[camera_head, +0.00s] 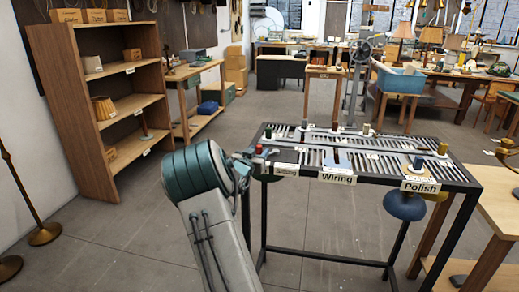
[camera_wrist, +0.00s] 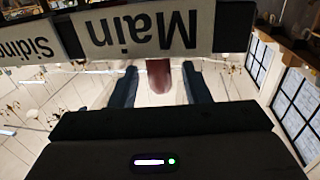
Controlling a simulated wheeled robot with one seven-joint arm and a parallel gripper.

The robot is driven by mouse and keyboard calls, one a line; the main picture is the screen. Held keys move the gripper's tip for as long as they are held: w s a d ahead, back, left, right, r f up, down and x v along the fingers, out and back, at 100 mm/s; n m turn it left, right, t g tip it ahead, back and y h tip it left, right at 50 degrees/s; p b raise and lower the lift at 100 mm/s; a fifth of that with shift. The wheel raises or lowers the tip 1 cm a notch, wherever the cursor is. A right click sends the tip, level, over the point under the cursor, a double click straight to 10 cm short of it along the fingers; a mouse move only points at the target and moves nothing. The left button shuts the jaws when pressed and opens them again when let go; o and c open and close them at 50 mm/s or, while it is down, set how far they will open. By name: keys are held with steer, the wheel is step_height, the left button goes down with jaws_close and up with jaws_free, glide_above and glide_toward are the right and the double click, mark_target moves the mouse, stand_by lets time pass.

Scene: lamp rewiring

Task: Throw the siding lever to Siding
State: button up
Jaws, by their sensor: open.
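The lever's red knob (camera_head: 259,149) shows at the near left corner of the slatted track table (camera_head: 393,178), beside my gripper (camera_head: 248,158). In the wrist view, which is upside down, a dull red knob (camera_wrist: 159,77) sits between the two fingers of my gripper (camera_wrist: 160,88). The fingers are open, with a visible gap on each side of the knob. A "Main" label (camera_wrist: 143,30) is just beyond the knob, and a "Siding" label (camera_wrist: 28,48) is to its left. The lever's shaft and pivot are hidden.
The table also carries "Wiring" (camera_head: 338,178) and "Polish" (camera_head: 420,187) signs and several small spools. A blue round seat (camera_head: 404,206) is under its right end. A wooden shelf (camera_head: 75,110) stands left; a wooden bench (camera_head: 500,195) stands right.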

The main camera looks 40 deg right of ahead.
steer(key=shift+x, duration=0.85)
steer(key=shift+c, duration=0.3)
jaws_close()
steer(key=shift+a, duration=0.1)
